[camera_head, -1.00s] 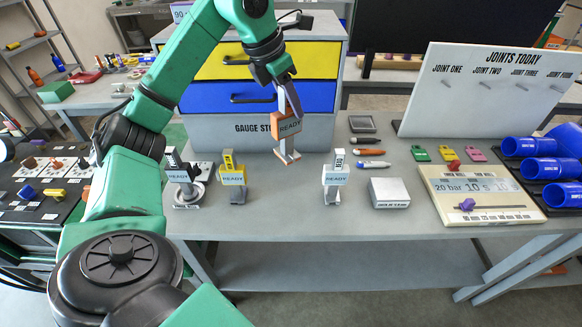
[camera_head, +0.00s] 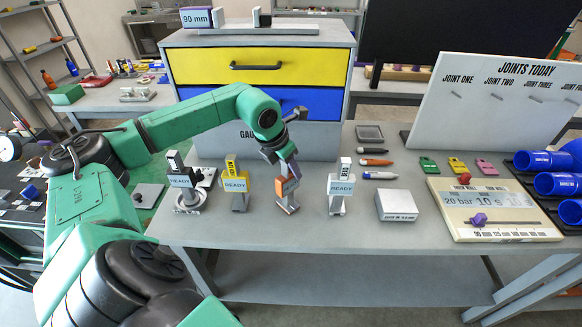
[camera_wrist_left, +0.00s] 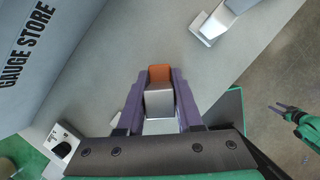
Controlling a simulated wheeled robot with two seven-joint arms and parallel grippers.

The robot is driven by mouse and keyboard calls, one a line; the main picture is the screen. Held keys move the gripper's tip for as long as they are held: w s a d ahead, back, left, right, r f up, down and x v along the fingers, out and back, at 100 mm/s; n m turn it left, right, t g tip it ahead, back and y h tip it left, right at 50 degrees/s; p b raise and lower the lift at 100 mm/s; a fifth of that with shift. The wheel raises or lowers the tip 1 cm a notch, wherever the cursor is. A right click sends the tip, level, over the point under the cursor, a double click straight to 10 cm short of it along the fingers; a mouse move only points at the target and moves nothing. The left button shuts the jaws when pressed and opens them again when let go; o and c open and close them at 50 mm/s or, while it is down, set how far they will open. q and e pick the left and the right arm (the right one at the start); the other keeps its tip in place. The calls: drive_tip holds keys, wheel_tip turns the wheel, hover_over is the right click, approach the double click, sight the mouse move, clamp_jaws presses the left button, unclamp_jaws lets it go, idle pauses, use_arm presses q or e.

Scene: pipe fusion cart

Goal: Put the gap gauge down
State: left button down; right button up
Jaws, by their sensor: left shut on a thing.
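The gap gauge with the orange block (camera_head: 281,187) is in the row of gauges on the grey bench, between the yellow-topped gauge (camera_head: 236,185) and the white-and-black-topped gauge (camera_head: 341,187). My left gripper (camera_head: 284,163) is shut on its upper part from above. The gauge's foot appears at the bench top; I cannot tell whether it bears fully on it. In the left wrist view, the purple fingers (camera_wrist_left: 159,101) flank the gauge's grey and orange top (camera_wrist_left: 159,74). My right gripper (camera_wrist_left: 283,108) shows small at the right of that view, its fingers apart.
A black-topped gauge on a round base (camera_head: 188,201) stands at the left end of the row. A grey box (camera_head: 396,205) and several pens (camera_head: 376,162) lie to the right. The drawer cabinet (camera_head: 258,58) stands behind. The bench front (camera_head: 290,235) is clear.

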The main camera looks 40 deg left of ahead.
use_arm(q)
drive_tip(key=shift+w+f, duration=0.1)
drive_tip(key=shift+f, duration=0.05)
drive_tip(key=c, duration=0.6)
unclamp_jaws()
drive_tip(key=shift+o, duration=0.2)
drive_tip(key=shift+r, duration=0.25)
drive_tip(key=b+v, duration=0.2)
drive_tip(key=v, duration=0.3)
drive_tip(key=shift+a+r, duration=0.1)
drive_tip(key=shift+r, duration=0.1)
drive_tip(key=v, duration=0.6)
drive_tip(key=shift+s+r+b, duration=0.15)
drive_tip(key=shift+s+b, duration=0.1)
drive_tip(key=shift+b, duration=0.05)
